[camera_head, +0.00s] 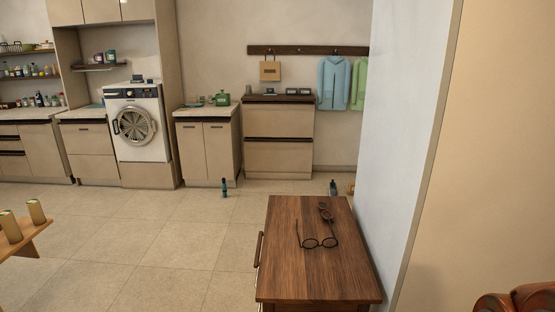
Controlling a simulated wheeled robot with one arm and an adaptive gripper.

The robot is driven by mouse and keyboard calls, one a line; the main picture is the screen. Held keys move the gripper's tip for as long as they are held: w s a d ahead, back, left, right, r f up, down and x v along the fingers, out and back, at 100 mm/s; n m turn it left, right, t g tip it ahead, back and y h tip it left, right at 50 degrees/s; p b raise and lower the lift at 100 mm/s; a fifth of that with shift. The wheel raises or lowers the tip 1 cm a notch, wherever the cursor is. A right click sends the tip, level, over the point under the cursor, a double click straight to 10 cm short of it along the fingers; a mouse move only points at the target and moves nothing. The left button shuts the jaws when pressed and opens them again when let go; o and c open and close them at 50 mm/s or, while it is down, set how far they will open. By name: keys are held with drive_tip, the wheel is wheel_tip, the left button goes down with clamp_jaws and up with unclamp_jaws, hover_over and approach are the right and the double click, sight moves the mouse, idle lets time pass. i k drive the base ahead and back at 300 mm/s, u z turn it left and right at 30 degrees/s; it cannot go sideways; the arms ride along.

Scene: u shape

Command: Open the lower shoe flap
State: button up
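A beige shoe cabinet (279,138) stands against the far wall, under a dark coat rail. It has two flaps, one above the other, each with a dark strip along its top edge. The lower shoe flap (278,156) looks closed, flush with the cabinet front. The upper flap (278,120) also looks closed. My gripper and arm are not in the picture.
A wooden side cabinet (312,270) with glasses (319,242) on top stands close in front, beside a white wall edge (400,150). A bottle (224,188) and shoes (333,188) are on the floor. Open tiled floor (170,240) lies left of the side cabinet.

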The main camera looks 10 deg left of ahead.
sight(262, 155)
drive_tip(key=u, duration=2.05)
drive_tip(key=i, duration=2.75)
drive_tip(key=z, duration=1.9)
drive_tip(key=i, duration=4.75)
